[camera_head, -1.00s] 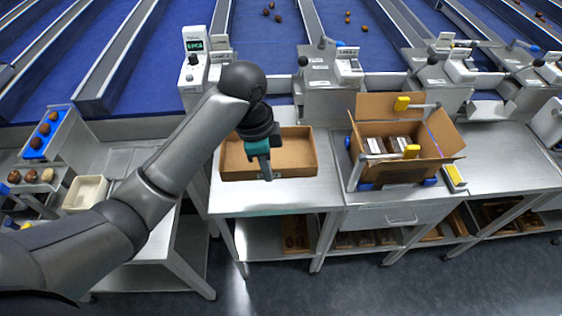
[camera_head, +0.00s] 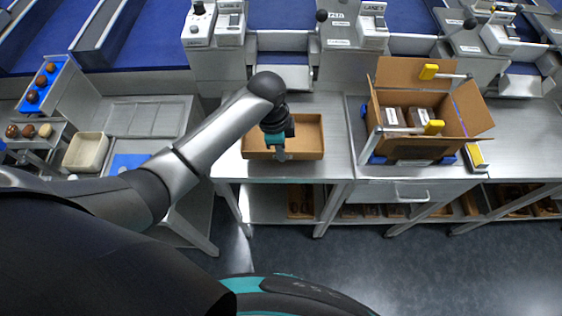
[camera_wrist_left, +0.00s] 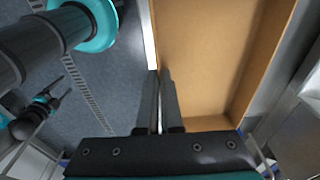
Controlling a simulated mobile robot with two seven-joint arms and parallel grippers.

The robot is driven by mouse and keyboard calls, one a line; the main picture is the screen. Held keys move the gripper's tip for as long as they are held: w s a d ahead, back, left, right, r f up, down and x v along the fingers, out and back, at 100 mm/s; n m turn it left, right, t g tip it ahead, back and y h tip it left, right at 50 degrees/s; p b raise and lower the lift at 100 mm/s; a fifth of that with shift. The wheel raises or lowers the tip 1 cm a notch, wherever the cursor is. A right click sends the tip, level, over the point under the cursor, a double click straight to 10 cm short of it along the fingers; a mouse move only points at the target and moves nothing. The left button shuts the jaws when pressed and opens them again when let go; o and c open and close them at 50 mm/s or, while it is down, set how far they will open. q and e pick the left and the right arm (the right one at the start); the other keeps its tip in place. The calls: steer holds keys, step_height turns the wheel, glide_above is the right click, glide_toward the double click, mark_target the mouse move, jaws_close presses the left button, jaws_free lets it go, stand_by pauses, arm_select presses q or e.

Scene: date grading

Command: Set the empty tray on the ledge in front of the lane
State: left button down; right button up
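The empty tray (camera_head: 312,141) is a shallow brown open box on the metal bench top, with bare insides. In the left wrist view its floor (camera_wrist_left: 210,50) fills the right of the picture. My left gripper (camera_head: 280,156) is at the middle of the tray's near wall, pointing down. In the left wrist view its two fingers (camera_wrist_left: 160,105) are close together, one on each side of the wall's rim, so it is shut on the tray. What seems to be my right gripper (camera_wrist_left: 52,93) shows small at the left of the wrist view; its fingers are unclear.
An open cardboard box (camera_head: 414,145) with dark packs stands right of the tray. Lane-end machines (camera_head: 345,28) line the back, with a small metal chute (camera_head: 283,76) behind the tray. A cream bin (camera_head: 86,152) is at left. Bare bench (camera_head: 338,120) lies between tray and box.

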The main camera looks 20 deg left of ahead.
arm_select(q)
steer(key=shift+f+b, duration=0.5)
steer(key=shift+f, duration=2.3)
steer(key=shift+f, duration=0.1)
steer(key=c, duration=1.1)
jaws_free()
steer(key=r, duration=0.4)
steer(key=a+r+p, duration=0.1)
steer(key=r, duration=0.3)
steer(key=r+p, duration=0.1)
steer(key=r, duration=0.3)
steer(key=shift+s+a+r, duration=0.15)
steer(key=shift+a, duration=0.05)
